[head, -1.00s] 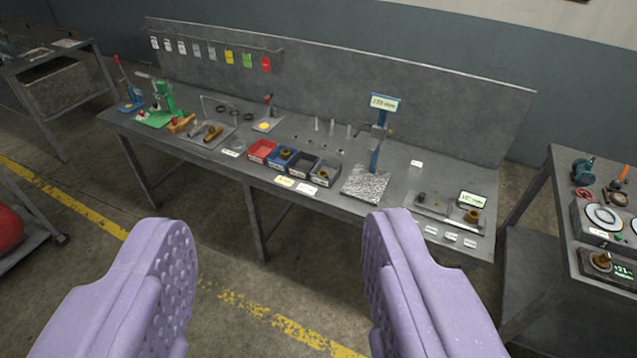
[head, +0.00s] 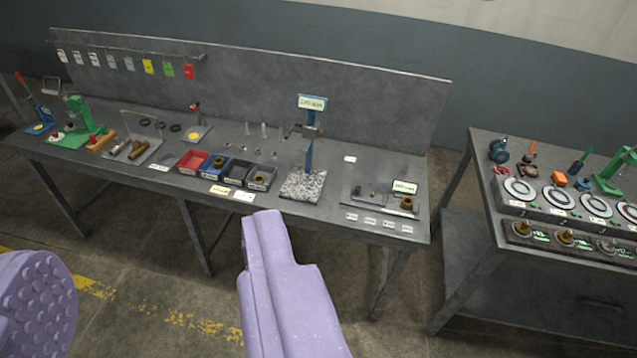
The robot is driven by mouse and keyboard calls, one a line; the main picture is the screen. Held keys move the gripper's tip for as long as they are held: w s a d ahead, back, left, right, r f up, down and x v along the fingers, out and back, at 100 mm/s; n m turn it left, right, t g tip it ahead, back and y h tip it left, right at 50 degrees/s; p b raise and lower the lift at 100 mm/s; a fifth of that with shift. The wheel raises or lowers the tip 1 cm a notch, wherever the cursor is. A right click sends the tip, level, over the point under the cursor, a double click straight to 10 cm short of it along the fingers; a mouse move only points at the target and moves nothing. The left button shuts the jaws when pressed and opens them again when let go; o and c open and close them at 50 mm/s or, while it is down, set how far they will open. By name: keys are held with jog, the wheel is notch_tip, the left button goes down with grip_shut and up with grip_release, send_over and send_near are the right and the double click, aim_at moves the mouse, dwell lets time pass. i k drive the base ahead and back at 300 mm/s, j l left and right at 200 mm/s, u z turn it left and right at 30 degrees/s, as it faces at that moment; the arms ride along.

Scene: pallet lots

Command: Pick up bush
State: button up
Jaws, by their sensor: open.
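Small brown-brass bushes show on the long grey workbench (head: 330,215). One bush (head: 407,202) stands on a plate at the right end of the bench, by a small display. Brown pieces that look like bushes also sit in the blue bin (head: 238,169) and the grey bin (head: 262,178). I cannot tell which one is meant. My gripper (head: 155,245), with two lilac padded fingers, is open and empty. It is in front of the bench, well apart from all the bushes. Its left finger is partly cut off by the picture edge.
A stand with a display (head: 312,103) rises from a speckled block mid-bench. A green press (head: 82,118) and brass cylinders (head: 138,149) are at the left. A second bench (head: 462,180) with round dials stands at the right, beyond a floor gap. Floor in front is clear.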

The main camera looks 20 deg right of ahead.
aim_at(407, 202)
jog(key=i+l, duration=0.85)
jog(key=l, duration=0.25)
jog(key=i+l+u, duration=0.1)
jog(key=i+l, duration=0.75)
jog(key=l, duration=0.25)
jog(key=i+l, duration=0.4)
jog(key=l, duration=0.2)
